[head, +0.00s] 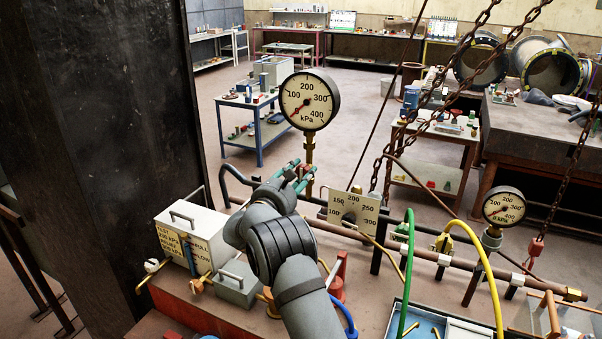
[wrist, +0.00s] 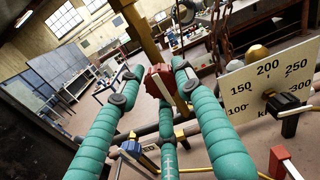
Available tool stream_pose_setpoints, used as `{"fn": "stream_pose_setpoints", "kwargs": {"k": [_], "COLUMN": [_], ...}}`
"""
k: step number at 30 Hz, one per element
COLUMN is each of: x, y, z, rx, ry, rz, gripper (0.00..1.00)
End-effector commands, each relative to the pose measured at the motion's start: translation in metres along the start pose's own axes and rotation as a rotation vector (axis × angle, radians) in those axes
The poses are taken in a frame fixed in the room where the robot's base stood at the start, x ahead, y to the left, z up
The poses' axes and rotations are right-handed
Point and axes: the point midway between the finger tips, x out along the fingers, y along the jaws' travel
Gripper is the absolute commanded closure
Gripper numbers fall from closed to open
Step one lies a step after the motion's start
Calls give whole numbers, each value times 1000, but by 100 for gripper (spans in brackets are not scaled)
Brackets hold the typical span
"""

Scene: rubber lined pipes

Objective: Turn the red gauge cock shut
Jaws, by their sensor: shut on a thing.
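The red gauge cock handle (wrist: 160,82) sits between the teal fingers of my gripper (wrist: 156,78) in the wrist view. The fingers are closed on it from both sides. In the head view my gripper (head: 293,176) is at the brass stem (head: 309,150) below the large round gauge (head: 309,100). Only small red parts of the cock show there, the rest being hidden by the fingers. The gauge's red needle points to the lower left, near the low end of its scale.
A scale plate (head: 353,211) with a black knob stands right of my gripper; it also shows in the wrist view (wrist: 268,90). A second gauge (head: 503,206), yellow and green hoses, and hanging chains lie further right. A grey box (head: 191,237) stands at left.

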Motion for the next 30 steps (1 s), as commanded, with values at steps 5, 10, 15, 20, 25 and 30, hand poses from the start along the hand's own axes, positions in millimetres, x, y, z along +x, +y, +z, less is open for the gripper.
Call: {"fn": "stream_pose_setpoints", "kwargs": {"k": [5,10,15,20,25,30], "x": [0,1,1,1,1,1], "y": [-1,-1,-1,-1,-1,-2], "z": [4,4,3,1,-1,-1], "rx": [3,5,27,91,209,366], "ry": [-6,-7,-9,-11,-14,-16], "rz": [-1,-2,-2,-3,-2,-1], "gripper": [86,92,92,92,92,92]}}
